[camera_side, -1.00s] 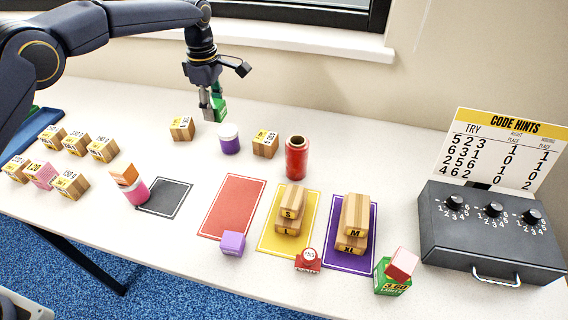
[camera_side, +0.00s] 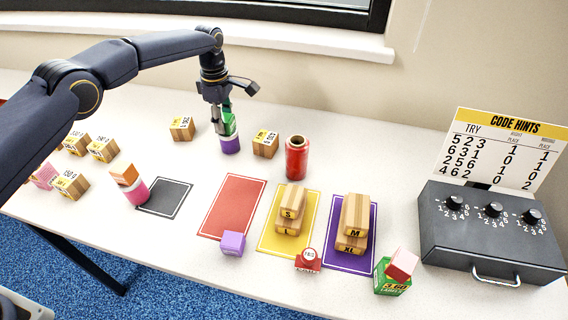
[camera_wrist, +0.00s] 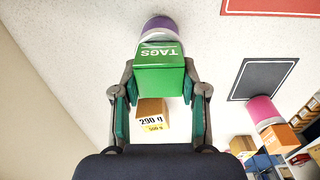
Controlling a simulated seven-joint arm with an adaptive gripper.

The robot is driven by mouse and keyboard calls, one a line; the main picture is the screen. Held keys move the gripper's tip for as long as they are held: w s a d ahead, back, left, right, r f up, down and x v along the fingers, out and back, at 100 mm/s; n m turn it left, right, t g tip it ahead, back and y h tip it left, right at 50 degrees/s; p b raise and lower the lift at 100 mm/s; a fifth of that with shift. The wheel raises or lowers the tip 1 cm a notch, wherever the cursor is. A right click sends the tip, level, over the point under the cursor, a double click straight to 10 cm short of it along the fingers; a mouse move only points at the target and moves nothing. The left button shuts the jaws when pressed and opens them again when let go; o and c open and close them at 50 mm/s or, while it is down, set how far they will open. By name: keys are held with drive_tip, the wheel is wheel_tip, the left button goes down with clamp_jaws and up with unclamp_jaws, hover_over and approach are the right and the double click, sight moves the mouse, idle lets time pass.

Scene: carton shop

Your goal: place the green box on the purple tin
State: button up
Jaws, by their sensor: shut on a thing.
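The green box (camera_side: 230,124), marked TAGS in the wrist view (camera_wrist: 160,72), is between the fingers of my gripper (camera_side: 224,118), which is shut on it. The purple tin (camera_side: 230,146) stands upright on the table directly below the box. In the wrist view the tin (camera_wrist: 159,23) and its pale lid show just past the box's far edge. The box hides most of the lid. I cannot tell whether the box touches the lid or is slightly above it.
Coloured mats, including a black one (camera_side: 165,197), lie nearer the front. A dark code box (camera_side: 490,232) is at the right.

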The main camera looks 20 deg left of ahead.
sight(223, 117)
drive_tip(key=o, duration=1.1)
wheel_tip(223, 117, up, 7)
drive_tip(key=shift+r, duration=0.2)
drive_tip(key=s+a+r+m+t, duration=0.1)
drive_tip(key=s+a+r+m, duration=0.35)
drive_tip(key=r, duration=0.45)
drive_tip(key=s+a+r+m+t, duration=0.1)
drive_tip(key=s+a+r+m, duration=0.25)
drive_tip(key=s+r, duration=0.45)
drive_tip(key=s+a+r+m+t, duration=0.25)
drive_tip(key=s+r, duration=0.25)
drive_tip(key=s, duration=0.3)
drive_tip(key=s+a+f+m, duration=0.1)
drive_tip(key=s+f+m, duration=0.1)
drive_tip(key=s, duration=0.4)
drive_tip(key=s+a+f+m, duration=0.1)
drive_tip(key=s+f+m, duration=0.2)
drive_tip(key=s, duration=0.3)
drive_tip(key=s+a+f+m+t, duration=0.1)
drive_tip(key=s+a+f+m, duration=0.1)
drive_tip(key=s, duration=0.4)
drive_tip(key=shift+s+f+m, duration=0.2)
drive_tip(key=shift+s+m, duration=0.05)
